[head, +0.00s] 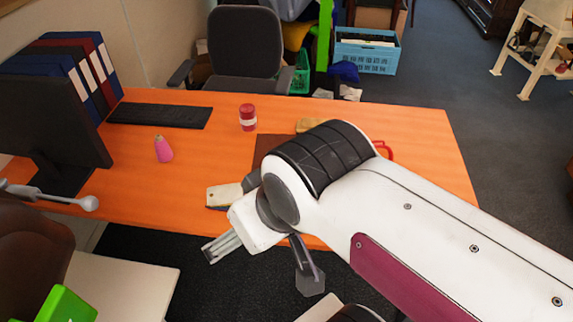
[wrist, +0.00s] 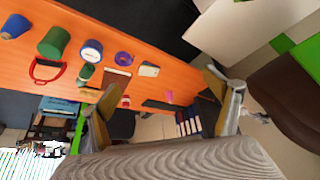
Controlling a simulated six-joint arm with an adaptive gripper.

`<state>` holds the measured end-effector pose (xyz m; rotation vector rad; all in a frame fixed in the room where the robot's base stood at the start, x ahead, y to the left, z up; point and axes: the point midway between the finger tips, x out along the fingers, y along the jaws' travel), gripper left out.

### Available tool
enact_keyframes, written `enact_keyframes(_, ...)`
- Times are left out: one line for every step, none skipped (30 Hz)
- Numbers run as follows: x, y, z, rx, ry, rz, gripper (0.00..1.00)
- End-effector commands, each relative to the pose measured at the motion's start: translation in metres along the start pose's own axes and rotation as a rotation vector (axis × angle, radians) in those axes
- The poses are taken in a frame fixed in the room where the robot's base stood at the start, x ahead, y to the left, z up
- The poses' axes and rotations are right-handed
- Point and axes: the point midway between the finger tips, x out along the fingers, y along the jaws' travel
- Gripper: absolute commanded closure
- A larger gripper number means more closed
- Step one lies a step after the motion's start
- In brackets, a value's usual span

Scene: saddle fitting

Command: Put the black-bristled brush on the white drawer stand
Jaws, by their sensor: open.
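A pale block with a dark underside (head: 224,195), which looks like the black-bristled brush, lies near the front edge of the orange desk in the head view. It also shows in the wrist view (wrist: 149,69). A plain white top (head: 122,286), which looks like the white drawer stand, is at the lower left of the head view; no drawers show. My gripper (wrist: 152,88) is open and empty, with its fingers wide apart in the wrist view. In the head view it hangs in front of the desk, just below and right of the brush and apart from it.
The orange desk (head: 110,170) also bears a pink bottle (head: 163,149), a red-and-white can (head: 247,117), a keyboard (head: 160,115), a monitor (head: 50,125) and binders. My arm hides part of its right side. A brown chair (head: 30,235) stands at the left.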

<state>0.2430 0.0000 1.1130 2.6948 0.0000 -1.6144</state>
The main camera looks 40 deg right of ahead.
Motion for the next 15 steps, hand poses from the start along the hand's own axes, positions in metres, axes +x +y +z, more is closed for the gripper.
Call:
enact_keyframes(0.0,0.0,-0.001,0.0,0.0,0.0,0.11)
enact_keyframes(0.0,0.0,-0.001,0.001,0.001,0.0,0.11)
enact_keyframes(0.001,0.0,-0.002,0.002,0.002,0.001,0.11)
enact_keyframes(0.001,0.001,-0.003,0.003,0.003,0.001,0.11)
enact_keyframes(0.001,0.001,-0.005,0.005,0.004,0.001,0.11)
enact_keyframes(0.002,0.001,-0.008,0.008,0.007,0.002,0.11)
enact_keyframes(0.003,0.002,-0.011,0.01,0.01,0.002,0.11)
enact_keyframes(0.004,0.002,-0.014,0.013,0.013,0.003,0.11)
enact_keyframes(0.006,0.003,-0.019,0.018,0.017,0.004,0.11)
enact_keyframes(0.007,0.004,-0.023,0.021,0.021,0.005,0.11)
enact_keyframes(0.009,0.005,-0.028,0.026,0.025,0.006,0.11)
enact_keyframes(0.011,0.007,-0.035,0.033,0.032,0.008,0.11)
enact_keyframes(0.013,0.008,-0.04,0.038,0.038,0.01,0.11)
enact_keyframes(0.015,0.009,-0.046,0.044,0.044,0.011,0.11)
enact_keyframes(0.019,0.011,-0.054,0.051,0.052,0.014,0.11)
